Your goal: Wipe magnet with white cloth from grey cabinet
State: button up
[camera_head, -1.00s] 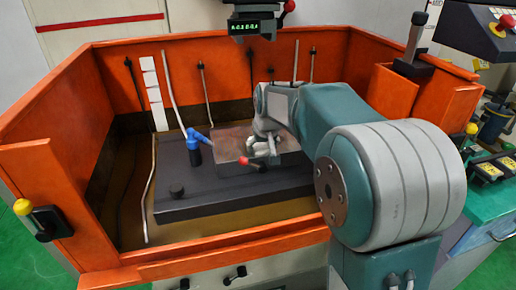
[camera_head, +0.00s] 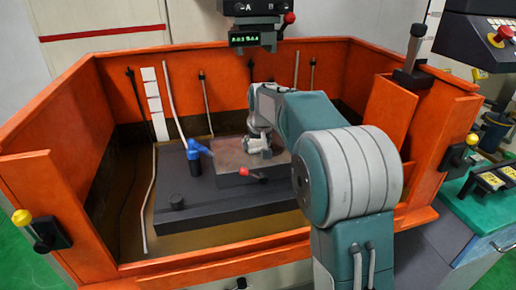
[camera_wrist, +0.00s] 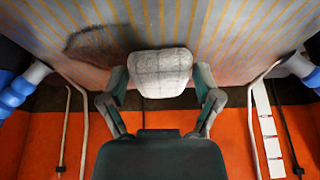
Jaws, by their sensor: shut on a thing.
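The magnet is a flat, striped metal plate (camera_head: 228,157) on a dark block inside the orange tank. In the wrist view its striped face (camera_wrist: 245,35) fills the upper part, with a dark smudge (camera_wrist: 98,44) left of the cloth. My gripper (camera_head: 258,143) is over the magnet's far part. In the wrist view my gripper (camera_wrist: 160,82) is shut on a folded white cloth (camera_wrist: 160,68). The cloth lies against or just above the plate; I cannot tell which. Its underside is hidden. I cannot make out the grey cabinet.
The orange tank wall (camera_head: 60,110) surrounds the work area. A blue nozzle (camera_head: 194,158) stands left of the magnet, and a red-tipped handle (camera_head: 244,172) is at its near edge. A machine head with a green display (camera_head: 258,38) hangs above the back wall.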

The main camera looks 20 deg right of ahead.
aim_at(274, 155)
jog(key=shift+w, duration=0.4)
jog(key=shift+s+d+f, duration=0.1)
jog(key=shift+d, duration=1)
jog(key=shift+s, duration=3.8)
jog(key=shift+d, duration=1.1)
jog(key=shift+w, duration=2.1)
jog(key=shift+w, duration=1.8)
